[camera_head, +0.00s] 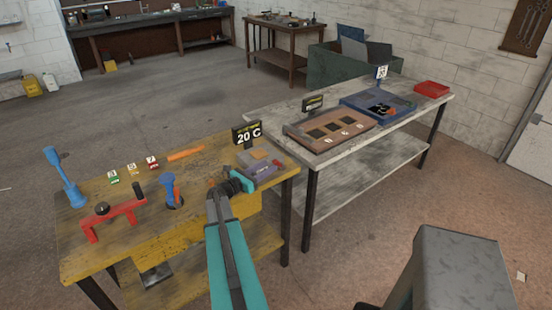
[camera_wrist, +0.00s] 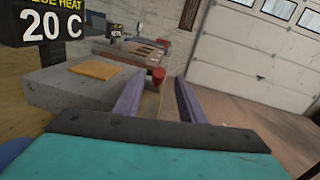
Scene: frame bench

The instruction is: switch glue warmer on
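My gripper (camera_head: 265,172) is at the warmer's near side. In the wrist view my gripper (camera_wrist: 158,98) is open, with nothing between its two purple fingers. A small red knob-like part (camera_wrist: 157,75) shows beyond the fingertips at the box's far end. I cannot tell whether it is the switch or its position.
The yellow bench (camera_head: 85,245) also holds a red clamp-like tool (camera_head: 112,215), a blue stand (camera_head: 65,178), a blue-and-orange tool (camera_head: 171,190) and an orange bar (camera_head: 185,153). A grey bench (camera_head: 395,140) with a brown panel (camera_head: 328,130) and blue tray (camera_head: 360,103) stands beyond. Open floor lies right.

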